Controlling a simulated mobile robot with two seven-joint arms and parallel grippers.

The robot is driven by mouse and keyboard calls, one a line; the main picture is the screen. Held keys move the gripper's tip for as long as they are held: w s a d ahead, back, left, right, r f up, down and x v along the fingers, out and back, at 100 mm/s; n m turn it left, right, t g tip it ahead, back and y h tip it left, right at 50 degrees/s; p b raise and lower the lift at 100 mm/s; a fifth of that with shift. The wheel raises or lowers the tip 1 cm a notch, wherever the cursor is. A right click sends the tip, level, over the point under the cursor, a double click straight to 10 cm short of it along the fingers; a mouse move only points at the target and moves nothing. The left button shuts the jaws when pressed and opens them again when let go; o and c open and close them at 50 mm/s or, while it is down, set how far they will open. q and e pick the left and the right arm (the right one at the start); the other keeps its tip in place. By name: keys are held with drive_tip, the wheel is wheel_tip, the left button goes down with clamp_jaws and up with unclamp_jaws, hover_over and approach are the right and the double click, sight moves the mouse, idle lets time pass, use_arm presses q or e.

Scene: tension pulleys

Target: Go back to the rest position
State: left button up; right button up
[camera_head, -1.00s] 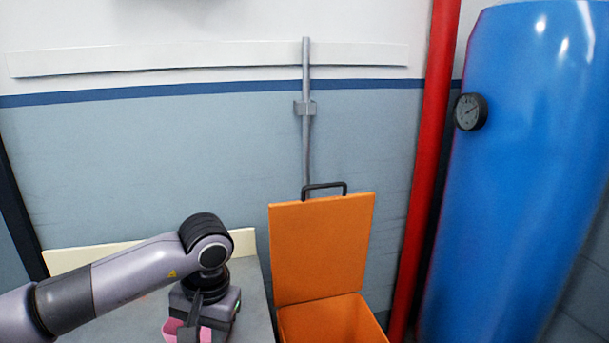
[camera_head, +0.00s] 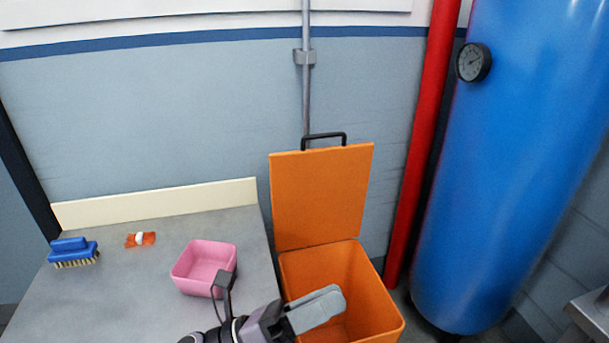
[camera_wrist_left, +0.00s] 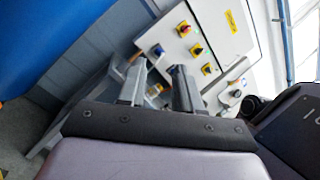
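My left gripper (camera_head: 335,299) comes in at the bottom of the head view, between the table's right edge and the orange bin. Its grey fingers point right and overlap the bin's opening in the picture. In the left wrist view the two fingers (camera_wrist_left: 158,70) stand apart with nothing between them. My right gripper is not in view.
The grey table (camera_head: 130,285) holds a pink bin (camera_head: 205,272), a blue brush (camera_head: 74,252) and a small orange-and-white item (camera_head: 141,240). The open orange bin (camera_head: 375,310) stands right of it. A red pipe (camera_head: 421,150) and blue tank (camera_head: 520,170) are farther right. A control panel (camera_wrist_left: 205,55) shows in the wrist view.

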use_arm(q)
drive_tip(key=w+a+f+n+t+y, duration=0.1)
drive_tip(key=a+f+n+t+y, duration=0.45)
drive_tip(key=n, duration=0.75)
drive_tip(key=w+a+f+n+t+y, duration=0.2)
drive_tip(key=a+f+n+t+y, duration=0.4)
drive_tip(key=n, duration=0.6)
drive_tip(key=s+a+f+n+g+y+p, duration=0.1)
drive_tip(key=s+a+f+n+g+y, duration=0.6)
drive_tip(key=s+a+f+n, duration=0.4)
wheel_tip(320, 180, down, 4)
drive_tip(key=s+n, duration=0.1)
drive_tip(key=n, duration=0.2)
drive_tip(key=shift+s+n, duration=0.25)
drive_tip(key=shift+n, duration=0.15)
drive_tip(key=shift+a+r+y, duration=0.1)
drive_tip(key=shift+r+y, duration=0.05)
drive_tip(key=shift+y, duration=0.1)
